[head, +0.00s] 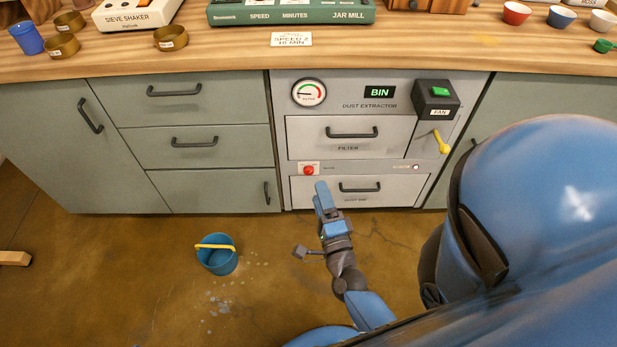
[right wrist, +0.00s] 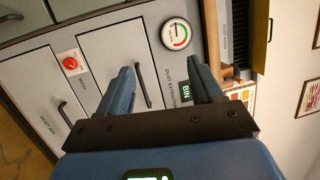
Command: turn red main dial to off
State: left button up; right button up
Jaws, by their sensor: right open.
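The red main dial (head: 308,170) is a small round red knob on a white plate, low on the left of the grey dust extractor panel (head: 350,112), between the filter drawer and the bottom drawer. Which way it points is too small to tell. My right gripper (head: 322,189) is in front of the bottom drawer, just below and right of the dial in the head view. In the right wrist view the dial (right wrist: 70,63) lies left of the spread, empty fingers (right wrist: 162,72), not between them. My left gripper is out of view.
The filter drawer (head: 330,137) and bottom drawer (head: 385,188) have protruding dark handles. A black fan switch box (head: 436,99) and yellow lever (head: 440,141) are at right. A blue bucket (head: 218,262) stands on the floor at left. The wooden counter (head: 215,59) overhangs above.

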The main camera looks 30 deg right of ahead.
jog(key=w+d+f+m+g+h+b, duration=0.1)
jog(key=w+d+f+m+b, duration=0.1)
jog(key=w+f+m+b, duration=0.35)
jog(key=w+d+f+m+h+b, duration=0.2)
jog(key=f+m+b, duration=0.35)
jog(key=f, duration=0.35)
jog(key=m+g+b, duration=0.3)
jog(key=m+b, duration=0.8)
jog(key=m, duration=0.1)
send_near(309, 173)
jog(key=shift+n+t, duration=0.3)
jog(key=b+x, duration=0.1)
jog(key=x, duration=0.7)
jog(key=shift+w+d+f+b, duration=0.1)
jog(key=shift+w+d+b, duration=0.1)
jog(key=shift+b, duration=0.2)
jog(key=c, duration=1.1)
